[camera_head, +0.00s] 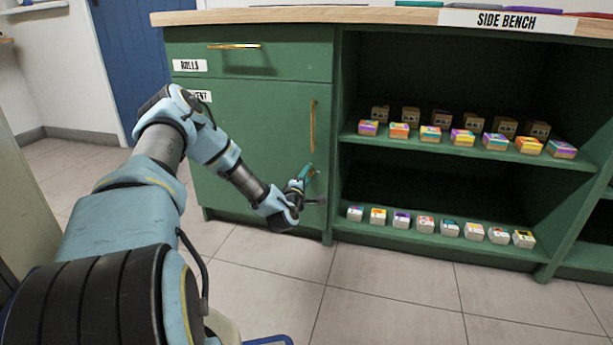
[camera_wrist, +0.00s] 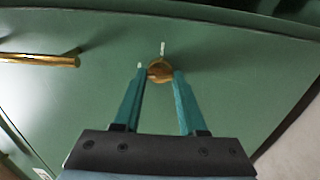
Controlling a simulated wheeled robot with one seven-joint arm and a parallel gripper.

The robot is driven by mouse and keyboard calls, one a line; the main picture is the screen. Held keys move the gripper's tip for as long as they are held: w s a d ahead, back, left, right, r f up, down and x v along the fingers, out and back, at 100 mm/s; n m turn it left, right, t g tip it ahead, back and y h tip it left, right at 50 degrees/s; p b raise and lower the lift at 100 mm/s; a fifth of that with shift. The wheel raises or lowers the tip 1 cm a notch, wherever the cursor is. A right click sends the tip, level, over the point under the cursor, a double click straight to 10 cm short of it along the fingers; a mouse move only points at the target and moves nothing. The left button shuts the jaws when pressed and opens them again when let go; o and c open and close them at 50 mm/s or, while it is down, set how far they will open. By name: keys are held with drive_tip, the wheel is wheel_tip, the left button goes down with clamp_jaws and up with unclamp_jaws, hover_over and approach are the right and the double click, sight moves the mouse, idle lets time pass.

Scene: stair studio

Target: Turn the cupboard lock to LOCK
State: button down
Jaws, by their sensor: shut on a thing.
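The green cupboard door (camera_head: 270,130) is shut, below a drawer. Its brass lock (camera_wrist: 161,72) is a small round knob on the door, seen near the top middle of the wrist view. My gripper (camera_wrist: 160,80) has its two teal fingers on either side of the knob, shut on it. In the head view my gripper (camera_head: 305,174) is at the lower right of the door, covering most of the lock. Small pale marks show on the door by the knob; their lettering is too small to read.
A brass door handle (camera_head: 313,126) stands above the lock; it also shows at the left in the wrist view (camera_wrist: 40,60). Open shelves (camera_head: 430,145) with several small boxes are to the right. Clear tiled floor (camera_head: 400,300) lies in front.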

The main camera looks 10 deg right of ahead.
idle(0.4)
drive_tip(key=shift+c, duration=2.4)
unclamp_jaws()
drive_tip(key=p+v, duration=0.3)
drive_tip(key=v, duration=0.7)
drive_tip(key=shift+s+a, duration=0.15)
drive_tip(key=shift+s, duration=0.25)
